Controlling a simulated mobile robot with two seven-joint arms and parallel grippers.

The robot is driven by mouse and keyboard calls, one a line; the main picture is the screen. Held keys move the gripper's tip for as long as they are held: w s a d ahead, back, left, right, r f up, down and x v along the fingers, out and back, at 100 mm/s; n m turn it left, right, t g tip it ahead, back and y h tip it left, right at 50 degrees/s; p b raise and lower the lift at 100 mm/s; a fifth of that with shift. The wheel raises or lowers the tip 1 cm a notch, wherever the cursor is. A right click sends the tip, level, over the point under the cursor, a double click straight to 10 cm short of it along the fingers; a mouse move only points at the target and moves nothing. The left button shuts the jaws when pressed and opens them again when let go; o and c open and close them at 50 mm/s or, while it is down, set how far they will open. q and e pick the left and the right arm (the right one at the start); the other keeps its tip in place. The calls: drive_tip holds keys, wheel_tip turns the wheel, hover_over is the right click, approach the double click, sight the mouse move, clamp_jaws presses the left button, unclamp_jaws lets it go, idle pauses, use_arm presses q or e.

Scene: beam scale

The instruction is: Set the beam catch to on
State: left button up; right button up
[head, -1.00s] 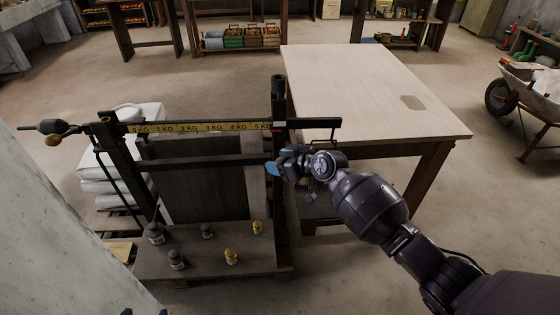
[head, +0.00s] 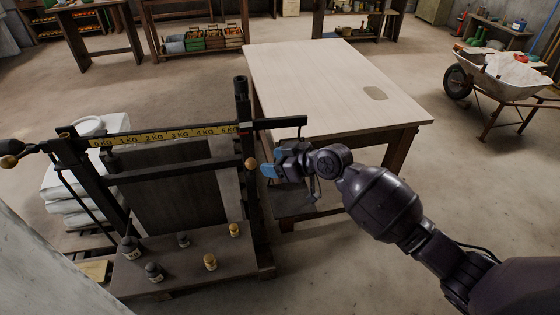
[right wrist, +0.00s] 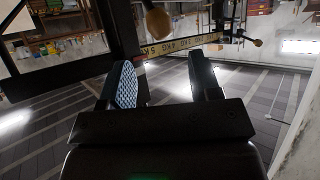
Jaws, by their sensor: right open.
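The beam scale's yellow-marked beam (head: 168,137) runs across the dark frame to the right post (head: 243,130). A small round wooden knob (head: 251,163), apparently on the beam catch, shows at that post below the beam. It also shows in the right wrist view as a brown knob (right wrist: 158,22), beyond the fingertips. Whether the catch is on or off I cannot tell. My right gripper (head: 268,166), with blue finger pads, is just right of the knob and apart from it. In the right wrist view its fingers (right wrist: 165,82) are spread and empty. My left gripper is out of view.
Several small weights stand on the scale's platform (head: 190,270). A pale-topped table (head: 320,90) stands close behind my right gripper. White sacks (head: 65,195) are stacked at left. A wheelbarrow (head: 505,85) stands at far right, with open floor before it.

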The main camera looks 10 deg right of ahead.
drive_tip(key=shift+v, duration=0.8)
drive_tip(key=shift+c, duration=0.3)
